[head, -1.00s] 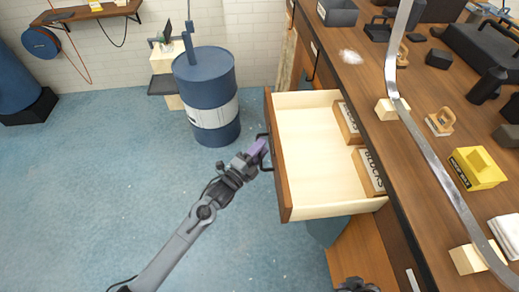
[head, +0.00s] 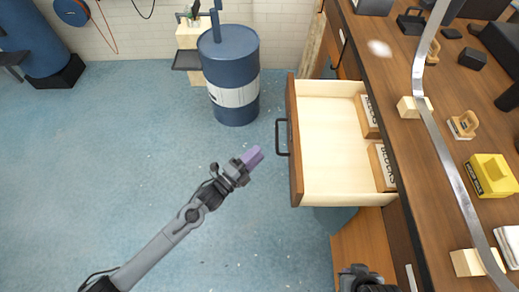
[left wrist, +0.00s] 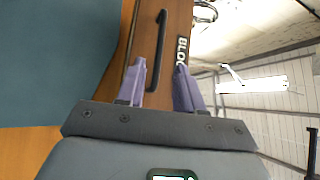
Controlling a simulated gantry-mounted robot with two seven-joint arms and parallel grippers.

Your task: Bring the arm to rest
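My left gripper (head: 252,157) has purple fingers and hangs over the blue floor, left of the open drawer (head: 330,186). It is apart from the drawer's black handle (head: 279,137). In the left wrist view, the fingers of my left gripper (left wrist: 160,88) are spread with nothing between them. The handle (left wrist: 157,50) shows beyond them on the brown drawer front. My right gripper (head: 365,280) is only partly in view at the bottom edge of the head view, and its fingers cannot be made out.
The drawer juts from the wooden workbench (head: 440,215) and holds two wooden boxes (head: 382,166), one marked BLOCKS. A blue barrel (head: 230,60) stands behind the gripper. A yellow block holder (head: 490,175) and a curved metal strip (head: 440,150) are on the bench.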

